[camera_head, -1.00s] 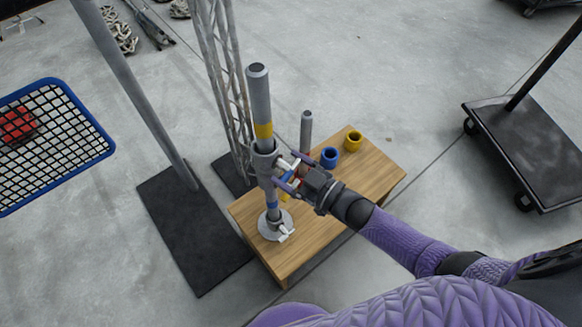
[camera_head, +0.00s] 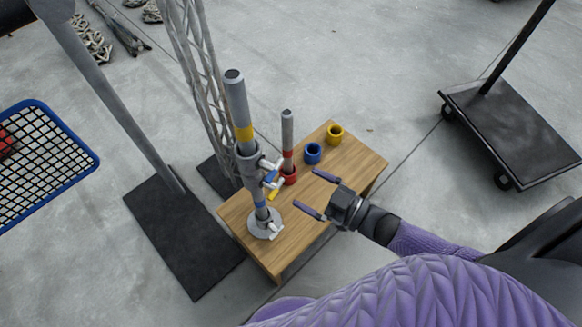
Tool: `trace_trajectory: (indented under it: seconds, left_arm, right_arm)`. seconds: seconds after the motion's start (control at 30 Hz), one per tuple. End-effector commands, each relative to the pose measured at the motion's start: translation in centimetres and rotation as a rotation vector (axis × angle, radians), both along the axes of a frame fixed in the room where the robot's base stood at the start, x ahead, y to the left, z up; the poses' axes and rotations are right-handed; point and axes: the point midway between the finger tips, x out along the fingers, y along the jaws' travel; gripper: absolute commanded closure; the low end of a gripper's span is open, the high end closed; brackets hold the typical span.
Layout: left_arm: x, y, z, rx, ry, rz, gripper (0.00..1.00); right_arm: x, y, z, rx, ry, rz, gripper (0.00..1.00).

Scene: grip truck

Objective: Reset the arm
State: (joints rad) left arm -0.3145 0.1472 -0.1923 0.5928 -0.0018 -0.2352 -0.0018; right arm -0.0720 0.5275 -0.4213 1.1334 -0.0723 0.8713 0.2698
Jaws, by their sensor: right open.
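My right gripper (camera_head: 317,193) is open and empty, with its two purple fingers pointing left over the wooden table. My purple right arm (camera_head: 425,241) comes in from the lower right. A grey pole (camera_head: 238,105) with yellow and blue bands stands upright on a round metal base (camera_head: 265,224) at the near left of the table. A grey clamp (camera_head: 248,165) with white and blue handles sits around the pole. The gripper is to the right of this clamp, apart from it. My left gripper is not in view.
The wooden table (camera_head: 345,170) also holds a shorter grey post (camera_head: 287,130) in a red ring (camera_head: 290,175), a blue ring (camera_head: 313,153) and a yellow ring (camera_head: 335,134). A stand's black base plate (camera_head: 185,240) lies left. A black cart (camera_head: 515,130) stands right.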

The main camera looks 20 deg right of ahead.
Motion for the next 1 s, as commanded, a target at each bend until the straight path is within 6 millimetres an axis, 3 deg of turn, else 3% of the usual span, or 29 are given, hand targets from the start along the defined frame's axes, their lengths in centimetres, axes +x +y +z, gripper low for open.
trace_trajectory:
  seconds: [0.5,0.57,0.63,0.67,0.73,0.8,0.9,1.0]
  left_arm:
    - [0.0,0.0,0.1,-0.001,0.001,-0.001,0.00]
    - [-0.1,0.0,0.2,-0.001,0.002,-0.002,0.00]
    - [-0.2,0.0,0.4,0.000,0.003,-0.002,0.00]
    - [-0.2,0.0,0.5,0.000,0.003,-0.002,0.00]
    - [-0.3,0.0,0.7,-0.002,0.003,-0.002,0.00]
    - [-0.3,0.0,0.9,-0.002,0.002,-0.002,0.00]
    - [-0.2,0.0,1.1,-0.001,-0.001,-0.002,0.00]
    - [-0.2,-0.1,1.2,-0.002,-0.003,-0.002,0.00]
  right_arm:
    - [-0.6,-0.5,-0.3,-0.004,0.009,-0.007,0.00]
    - [-1.0,-0.9,-1.8,-0.032,0.067,-0.051,0.00]
    - [-2.4,-2.2,-5.8,-0.108,0.225,-0.159,0.00]
    - [-3.7,-2.9,-8.1,-0.153,0.322,-0.215,0.00]
    - [-8.3,-4.4,-13.6,-0.265,0.581,-0.335,0.00]
    - [-14.3,-5.4,-17.8,-0.368,0.838,-0.417,0.00]
    - [-22.9,-5.5,-21.2,-0.481,1.160,-0.470,0.00]
    - [-29.4,-4.9,-22.3,-0.554,1.388,-0.477,0.00]
